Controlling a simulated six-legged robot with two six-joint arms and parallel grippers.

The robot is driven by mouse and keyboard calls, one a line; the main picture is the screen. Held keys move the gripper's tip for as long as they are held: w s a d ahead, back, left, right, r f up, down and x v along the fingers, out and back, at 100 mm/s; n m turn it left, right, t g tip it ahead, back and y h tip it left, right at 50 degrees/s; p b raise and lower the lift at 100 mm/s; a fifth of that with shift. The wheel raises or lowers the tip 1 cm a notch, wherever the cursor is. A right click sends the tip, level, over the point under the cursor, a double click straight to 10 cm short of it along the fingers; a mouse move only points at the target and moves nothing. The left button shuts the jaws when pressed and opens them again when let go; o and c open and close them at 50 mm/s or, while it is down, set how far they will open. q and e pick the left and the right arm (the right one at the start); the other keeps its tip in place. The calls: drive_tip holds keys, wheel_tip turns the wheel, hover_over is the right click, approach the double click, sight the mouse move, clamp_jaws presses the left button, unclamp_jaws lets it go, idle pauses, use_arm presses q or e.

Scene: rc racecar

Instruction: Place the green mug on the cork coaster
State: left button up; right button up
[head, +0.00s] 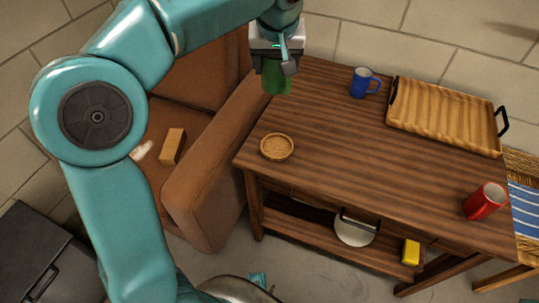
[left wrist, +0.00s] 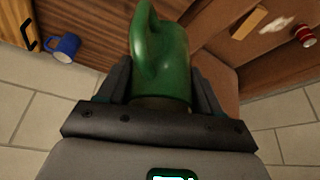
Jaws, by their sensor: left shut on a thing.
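The green mug (head: 276,77) is held by my left gripper (head: 279,58) near the back left corner of the table, in the head view. In the left wrist view the green mug (left wrist: 160,65) sits between the two dark fingers of the left gripper (left wrist: 162,88), with its handle at the upper left. The cork coaster (head: 277,147) is round and lies bare near the front left corner of the table, nearer to me than the mug. I cannot make out the coaster in the left wrist view. My right gripper is not in view.
The wooden table (head: 350,155) also bears a blue mug (head: 364,82), a wooden tray (head: 445,112) with black handles and a red mug (head: 485,201). A brown armchair (head: 215,165) stands against its left side. The tabletop around the coaster is clear.

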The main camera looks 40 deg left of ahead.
use_arm(q)
drive_tip(key=shift+w+d+f, duration=0.15)
drive_tip(key=shift+d+f, duration=0.15)
drive_tip(key=shift+f, duration=0.1)
wheel_tip(320, 180, down, 20)
drive_tip(key=b, duration=0.8)
drive_tip(key=shift+r, duration=0.3)
drive_tip(key=o, duration=0.8)
drive_tip(key=shift+f+b, duration=0.25)
drive_tip(key=shift+b, duration=0.05)
drive_tip(key=o, duration=0.4)
drive_tip(key=shift+o, duration=0.2)
drive_tip(key=shift+r, duration=0.1)
